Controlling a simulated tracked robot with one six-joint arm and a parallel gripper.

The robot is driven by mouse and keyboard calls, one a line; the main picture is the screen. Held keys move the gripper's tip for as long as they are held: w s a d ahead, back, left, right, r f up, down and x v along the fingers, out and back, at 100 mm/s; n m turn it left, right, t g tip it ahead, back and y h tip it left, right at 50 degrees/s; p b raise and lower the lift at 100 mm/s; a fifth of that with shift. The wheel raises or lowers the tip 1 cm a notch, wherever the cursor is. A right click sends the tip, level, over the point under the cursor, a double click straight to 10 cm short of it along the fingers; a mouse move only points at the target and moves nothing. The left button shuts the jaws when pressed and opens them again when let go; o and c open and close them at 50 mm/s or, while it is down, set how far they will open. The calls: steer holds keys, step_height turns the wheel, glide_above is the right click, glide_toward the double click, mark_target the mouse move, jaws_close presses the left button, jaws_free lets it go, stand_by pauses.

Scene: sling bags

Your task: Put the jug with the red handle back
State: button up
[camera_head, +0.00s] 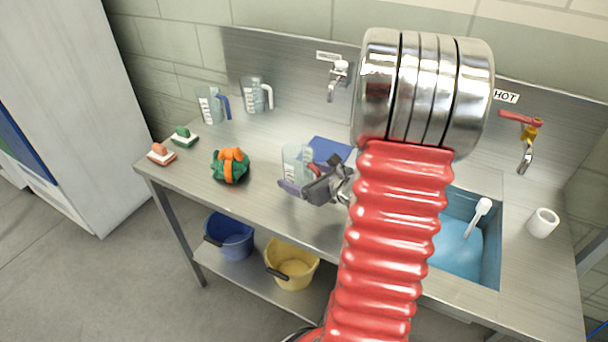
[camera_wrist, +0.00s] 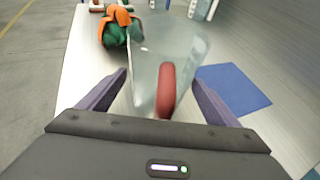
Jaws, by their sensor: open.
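The clear jug with the red handle (camera_head: 296,160) stands on the steel bench, left of the blue mat. In the wrist view the jug (camera_wrist: 185,50) is straight ahead, with its red handle (camera_wrist: 166,90) facing me. My gripper (camera_head: 303,190) is at the jug. In the wrist view its two purple fingers (camera_wrist: 162,88) are spread apart, one on each side of the handle. I cannot tell whether either finger touches the jug. My arm hides part of the bench to the right in the head view.
A jug with a blue handle (camera_head: 209,105) and one with a white handle (camera_head: 255,95) stand at the back left. A green and orange bundle (camera_head: 230,166), two brushes (camera_head: 184,137), a blue mat (camera_head: 330,150), a sink (camera_head: 490,245) and a white cup (camera_head: 543,223) are also there.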

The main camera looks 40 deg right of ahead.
steer(key=v, duration=1.2)
steer(key=shift+r, duration=0.1)
stand_by(0.7)
steer(key=w+a+r+n+g+y, duration=0.1)
steer(key=w+a+r+n+y, duration=0.4)
steer(key=n, duration=0.3)
steer(key=w+a+n+g, duration=0.1)
steer(key=a+n+g, duration=0.3)
steer(key=a+n, duration=0.5)
steer(key=s+a+r+n+g+h, duration=0.1)
steer(key=s+a+r+n+h, duration=0.1)
steer(key=s+a+n, duration=0.3)
steer(key=s+a+r+n+g+h, duration=0.1)
steer(key=s+a+n, duration=0.4)
steer(key=a+n, duration=0.6)
steer(key=r+n+h, duration=0.1)
steer(key=n, duration=0.2)
steer(key=shift+s+a+r+n+g, duration=0.2)
steer(key=shift+a+r+n+g, duration=0.1)
steer(key=shift+a+g, duration=0.1)
